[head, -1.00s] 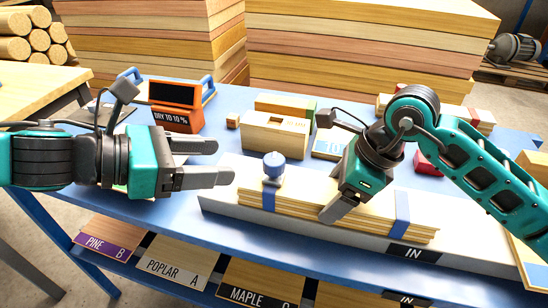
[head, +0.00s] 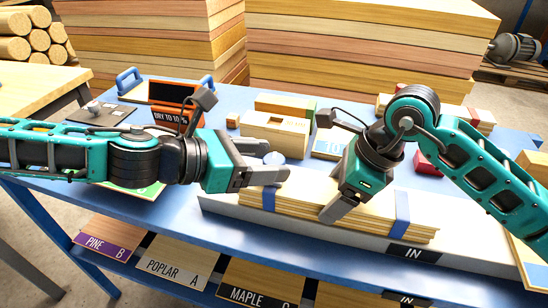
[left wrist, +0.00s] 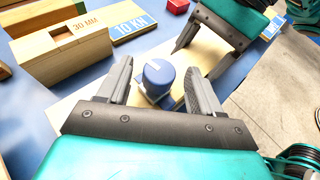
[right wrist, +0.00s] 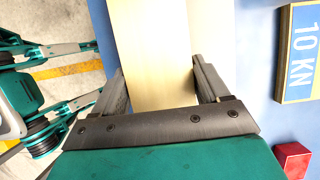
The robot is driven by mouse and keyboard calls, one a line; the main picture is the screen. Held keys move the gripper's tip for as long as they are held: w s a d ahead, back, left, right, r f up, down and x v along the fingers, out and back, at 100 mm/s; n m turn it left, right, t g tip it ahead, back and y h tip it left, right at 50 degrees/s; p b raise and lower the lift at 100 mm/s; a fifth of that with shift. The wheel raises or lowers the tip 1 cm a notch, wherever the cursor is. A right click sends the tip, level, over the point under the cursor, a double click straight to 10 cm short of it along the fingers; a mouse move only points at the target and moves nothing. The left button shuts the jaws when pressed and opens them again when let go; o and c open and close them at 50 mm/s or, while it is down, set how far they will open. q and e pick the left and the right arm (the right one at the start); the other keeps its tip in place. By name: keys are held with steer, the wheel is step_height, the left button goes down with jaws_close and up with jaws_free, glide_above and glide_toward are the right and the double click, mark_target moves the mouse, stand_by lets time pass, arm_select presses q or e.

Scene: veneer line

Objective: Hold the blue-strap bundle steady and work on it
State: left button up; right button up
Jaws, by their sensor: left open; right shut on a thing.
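The blue-strap bundle (head: 330,216) is a stack of pale veneer sheets lying in the IN tray (head: 220,205), with a blue strap (head: 402,213) near its right end. A small blue knobbed device (left wrist: 159,75) sits at its left end, mostly hidden by my left gripper in the head view. My left gripper (head: 277,160) is open, with its fingers (left wrist: 155,85) on either side of the blue device, apart from it in the left wrist view. My right gripper (head: 335,208) is shut on the bundle across its middle; the bundle also shows between its fingers in the right wrist view (right wrist: 155,50).
An orange DRY TO 10 % box (head: 172,95), a wooden 30 MM block (left wrist: 70,45) and a 10 KN board (right wrist: 300,50) stand behind the tray. A red block (right wrist: 293,160) lies near the board. Labelled shelves (head: 170,262) are below the tabletop.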

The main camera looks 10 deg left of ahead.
arm_select(q)
steer(key=shift+x, duration=1.15)
steer(key=shift+c, duration=0.4)
steer(key=c, duration=0.9)
